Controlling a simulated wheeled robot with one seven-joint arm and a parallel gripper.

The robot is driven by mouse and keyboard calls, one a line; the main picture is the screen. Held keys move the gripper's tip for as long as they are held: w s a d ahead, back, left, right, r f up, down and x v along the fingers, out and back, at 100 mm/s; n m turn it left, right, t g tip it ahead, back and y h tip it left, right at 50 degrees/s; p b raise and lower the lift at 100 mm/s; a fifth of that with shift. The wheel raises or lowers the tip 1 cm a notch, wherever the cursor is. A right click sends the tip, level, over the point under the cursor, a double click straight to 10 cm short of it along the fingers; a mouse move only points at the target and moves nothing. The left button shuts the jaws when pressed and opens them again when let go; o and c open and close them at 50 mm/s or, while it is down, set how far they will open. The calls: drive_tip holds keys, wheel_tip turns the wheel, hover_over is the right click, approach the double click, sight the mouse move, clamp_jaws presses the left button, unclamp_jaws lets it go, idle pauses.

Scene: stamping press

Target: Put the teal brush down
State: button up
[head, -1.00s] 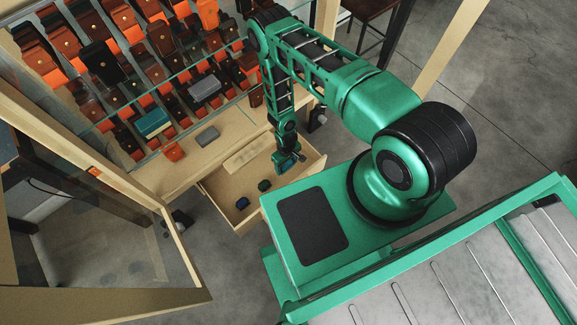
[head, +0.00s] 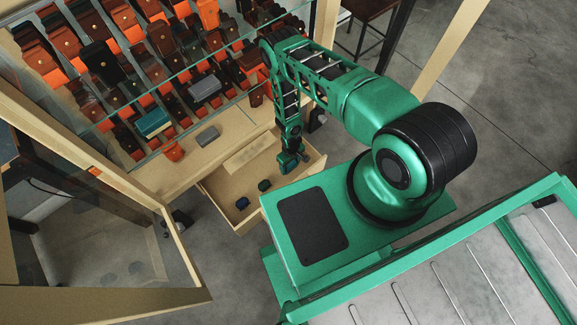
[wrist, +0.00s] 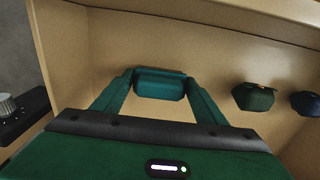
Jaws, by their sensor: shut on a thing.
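The teal brush (wrist: 160,84) is between the two fingers of my gripper (wrist: 160,88) in the wrist view, and the jaws are shut on it. In the head view my gripper (head: 290,162) points down inside the open wooden drawer (head: 240,222). The brush is hidden there by the gripper. The drawer's bare light floor (wrist: 215,70) lies behind the brush in the wrist view. I cannot tell whether the brush touches the floor.
A dark green item (wrist: 256,97) and a dark blue item (wrist: 308,103) lie in the drawer, to the right in the wrist view. A glass-fronted cabinet with several leather cases stands behind. A grey block (head: 207,136) and an orange item (head: 173,151) sit on its lower shelf.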

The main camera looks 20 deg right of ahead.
drive_tip(key=o, duration=1.1)
drive_tip(key=shift+f, duration=0.1)
drive_tip(key=shift+o, duration=0.2)
